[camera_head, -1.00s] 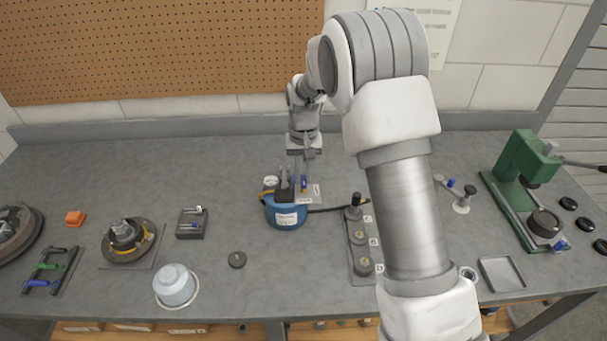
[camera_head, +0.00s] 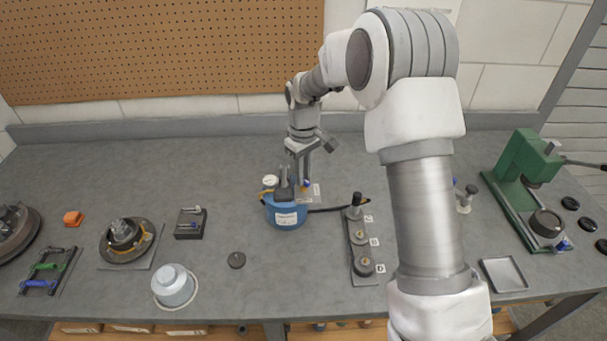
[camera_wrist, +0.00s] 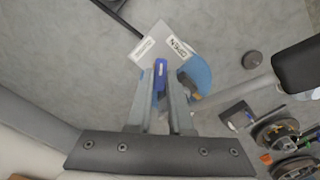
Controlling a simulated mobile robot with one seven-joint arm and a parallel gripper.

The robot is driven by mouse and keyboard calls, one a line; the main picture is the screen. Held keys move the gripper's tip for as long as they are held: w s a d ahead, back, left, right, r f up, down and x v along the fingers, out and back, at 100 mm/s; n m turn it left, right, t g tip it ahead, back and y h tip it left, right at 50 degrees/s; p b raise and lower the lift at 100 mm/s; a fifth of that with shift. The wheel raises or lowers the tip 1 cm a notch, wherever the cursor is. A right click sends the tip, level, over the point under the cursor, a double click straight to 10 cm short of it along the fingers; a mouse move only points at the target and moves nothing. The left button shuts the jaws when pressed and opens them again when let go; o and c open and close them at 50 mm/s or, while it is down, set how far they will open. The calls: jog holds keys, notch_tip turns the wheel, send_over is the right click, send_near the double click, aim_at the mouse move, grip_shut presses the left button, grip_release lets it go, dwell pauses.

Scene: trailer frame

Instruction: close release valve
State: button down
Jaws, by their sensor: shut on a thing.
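The blue release valve lever (camera_wrist: 160,72) stands over a pale label plate (camera_wrist: 165,42) beside a blue tank (camera_wrist: 196,74). In the wrist view, my gripper (camera_wrist: 160,82) has one finger on each side of the lever and is shut on it. In the head view, my gripper (camera_head: 303,178) reaches down just behind and right of the blue tank (camera_head: 285,212), and only a bit of the lever (camera_head: 306,184) shows. The plate (camera_head: 313,193) bears two labels. One seems to read OPEN; the other is too small to read surely.
A gauge (camera_head: 269,181) sits on the tank, and a dark hose (camera_head: 335,209) runs right from it. A green press (camera_head: 520,175) is at far right. Clear bench lies behind and left of the tank.

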jog(key=n, duration=0.5)
jog(key=shift+r+n+p, duration=0.1)
jog(key=shift+n+p, duration=0.55)
jog(key=shift+n, duration=1.75)
jog(key=c, duration=0.8)
grip_release()
jog(key=shift+r, duration=8.65)
jog(key=shift+r, duration=0.1)
